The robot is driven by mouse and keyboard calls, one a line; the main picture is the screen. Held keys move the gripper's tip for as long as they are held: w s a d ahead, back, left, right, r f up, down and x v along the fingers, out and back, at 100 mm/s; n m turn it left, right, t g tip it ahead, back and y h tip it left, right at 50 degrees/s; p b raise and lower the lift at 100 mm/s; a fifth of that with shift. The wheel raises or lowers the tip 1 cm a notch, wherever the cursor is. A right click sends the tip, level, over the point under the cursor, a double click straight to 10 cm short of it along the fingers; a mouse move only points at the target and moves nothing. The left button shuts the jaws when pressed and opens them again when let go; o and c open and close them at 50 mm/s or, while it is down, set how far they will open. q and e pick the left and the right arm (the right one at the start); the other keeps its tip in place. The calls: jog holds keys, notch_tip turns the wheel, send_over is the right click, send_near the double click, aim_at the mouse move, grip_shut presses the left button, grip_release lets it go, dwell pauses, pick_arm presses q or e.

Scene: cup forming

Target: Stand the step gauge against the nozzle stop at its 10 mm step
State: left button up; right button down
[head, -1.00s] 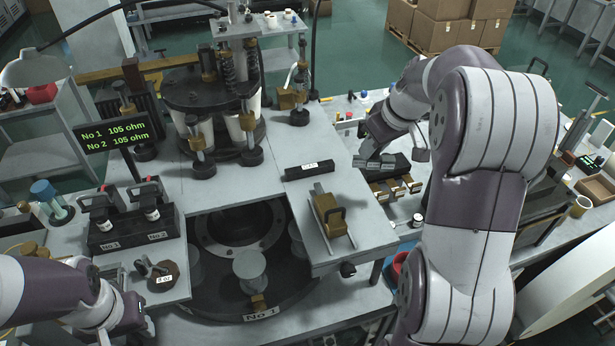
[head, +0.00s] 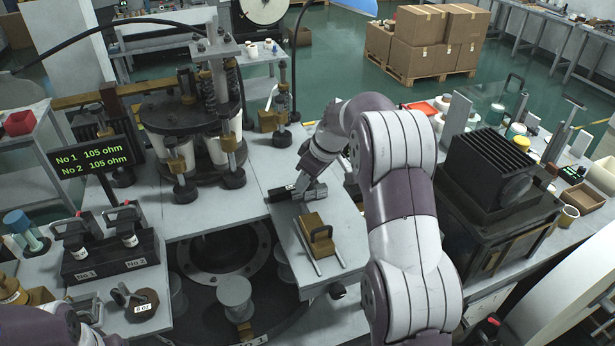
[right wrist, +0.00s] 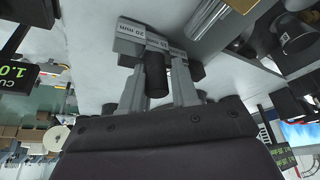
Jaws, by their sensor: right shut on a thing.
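The step gauge (right wrist: 140,45) is a grey stepped block with millimetre labels, one reading 20 mm, and a black round handle. My right gripper (right wrist: 158,78) is shut on that handle in the right wrist view. In the head view my right gripper (head: 303,187) is over the grey plate, at the black bar, and largely covers it. I cannot tell whether the gauge touches anything. No part is labelled as the nozzle stop. My left gripper is out of view.
The ring opening (head: 225,250) lies left of the plate (head: 345,225). The round press (head: 190,108) stands behind it. A black finned box (head: 495,170) is right of my right arm. A meter display (head: 90,157) stands at left.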

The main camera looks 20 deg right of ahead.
jog(key=shift+w+f, duration=0.2)
jog(key=c, duration=0.8)
grip_release()
jog(key=shift+c, duration=0.2)
jog(key=shift+s, duration=0.15)
jog(key=shift+r, duration=0.1)
